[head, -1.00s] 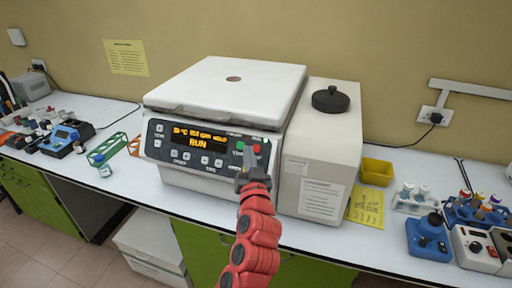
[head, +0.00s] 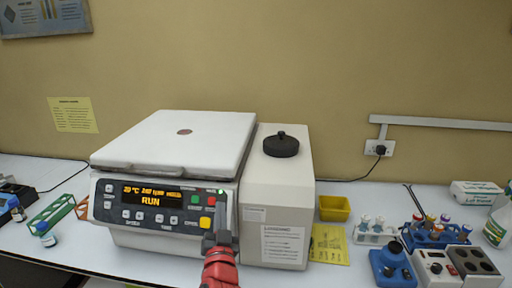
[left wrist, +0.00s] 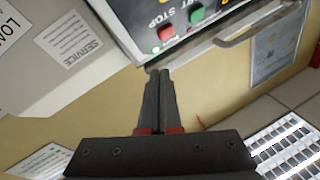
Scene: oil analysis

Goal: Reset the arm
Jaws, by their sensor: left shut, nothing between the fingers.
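My left arm comes up from the bottom of the head view, red with a dark gripper (head: 221,222) in front of the right end of the centrifuge's control panel. The gripper also shows in the left wrist view (left wrist: 160,82), with its two dark fingers together and nothing between them. The centrifuge (head: 180,140) is white with its lid closed. Its display (head: 150,195) reads RUN in orange. In the left wrist view, the red stop button (left wrist: 166,33) and green start button (left wrist: 196,14) are beyond the fingertips, apart from them. My right gripper is not seen.
To the right of the centrifuge on the bench are a yellow bin (head: 334,208), a rack of vials (head: 374,232), a blue device (head: 391,266) and a grey one with knobs (head: 436,268). A green rack (head: 50,216) stands at left. Bare bench (head: 75,262) lies front left.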

